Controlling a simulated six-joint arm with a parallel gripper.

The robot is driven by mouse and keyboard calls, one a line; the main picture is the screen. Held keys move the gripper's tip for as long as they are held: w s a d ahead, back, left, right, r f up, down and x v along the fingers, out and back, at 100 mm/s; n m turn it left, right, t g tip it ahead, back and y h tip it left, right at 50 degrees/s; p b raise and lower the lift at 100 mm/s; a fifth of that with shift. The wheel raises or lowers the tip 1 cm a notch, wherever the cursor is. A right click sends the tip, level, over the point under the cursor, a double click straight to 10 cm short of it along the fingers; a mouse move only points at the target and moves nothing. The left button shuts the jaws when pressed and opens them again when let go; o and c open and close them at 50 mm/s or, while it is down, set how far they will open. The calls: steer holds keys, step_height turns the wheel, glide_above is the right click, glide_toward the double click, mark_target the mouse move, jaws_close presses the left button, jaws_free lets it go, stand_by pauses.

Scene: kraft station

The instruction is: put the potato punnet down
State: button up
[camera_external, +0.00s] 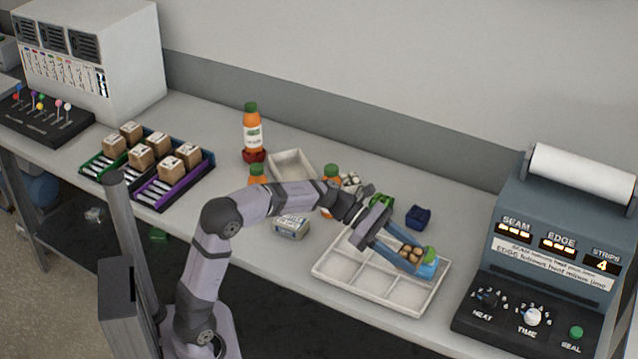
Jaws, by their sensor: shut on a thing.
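The potato punnet (428,271) is a small blue tub with brown potatoes and something green at its top right. My gripper (412,252) is shut on the punnet, with its blue fingers reaching down to the right. The punnet shows over the right part of a white compartment tray (335,277). I cannot tell whether it touches the tray or hangs just above it. The fingers and potatoes hide part of the punnet. The front compartments of the tray that show look empty.
A dark blue object (418,217) and a green one (383,201) lie behind the tray. A sealing machine (548,250) stands to the right. Left are a white carton (291,227), a pale empty tray (291,166), bottles (252,133) and racks of brown boxes (141,158).

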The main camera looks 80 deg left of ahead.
mark_target(409, 297)
steer(key=shift+w+d+r+b, duration=0.1)
steer(key=shift+d+r+b, duration=0.15)
steer(key=shift+d+b, duration=0.3)
steer(key=shift+w+d+r+b, duration=0.1)
steer(key=shift+d+r+b, duration=0.15)
steer(key=shift+d, duration=0.35)
steer(key=shift+f+b, duration=1.05)
steer(key=shift+f, duration=4.05)
steer(key=shift+f, duration=0.1)
steer(key=o, duration=0.8)
steer(key=shift+c, duration=0.2)
steer(key=shift+o, duration=0.4)
steer(key=v, duration=1.2)
steer(key=shift+p, duration=0.3)
